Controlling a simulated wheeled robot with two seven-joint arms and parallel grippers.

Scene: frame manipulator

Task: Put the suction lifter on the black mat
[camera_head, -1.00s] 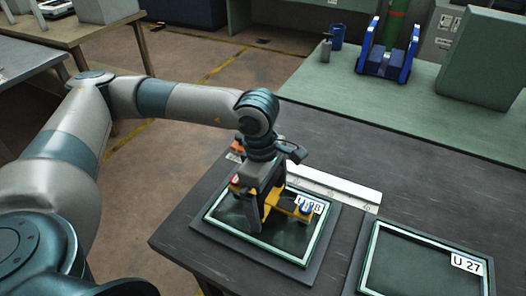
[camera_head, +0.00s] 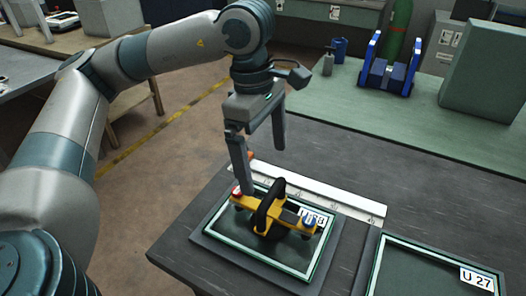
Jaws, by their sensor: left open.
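The suction lifter (camera_head: 289,216), a yellow bar with a black arched handle and red and blue ends, rests on the pane of the left green-edged frame (camera_head: 222,237). A dark slab (camera_head: 203,247) lies under that frame. I cannot tell whether this slab is the black mat, and no other clear black mat shows. My left gripper (camera_head: 262,171) is open and empty above the lifter, with its fingers pointing down. Its nearer fingertip comes close to the lifter's red end in the picture. My right gripper is not in view.
A second frame labelled U 27 (camera_head: 424,251) lies to the right. A white ruler-like strip (camera_head: 335,195) lies behind the left frame. On the green bench behind are a blue stand (camera_head: 386,75), a blue cup (camera_head: 340,47) and a grey-green box (camera_head: 490,65). The dark table is clear between them.

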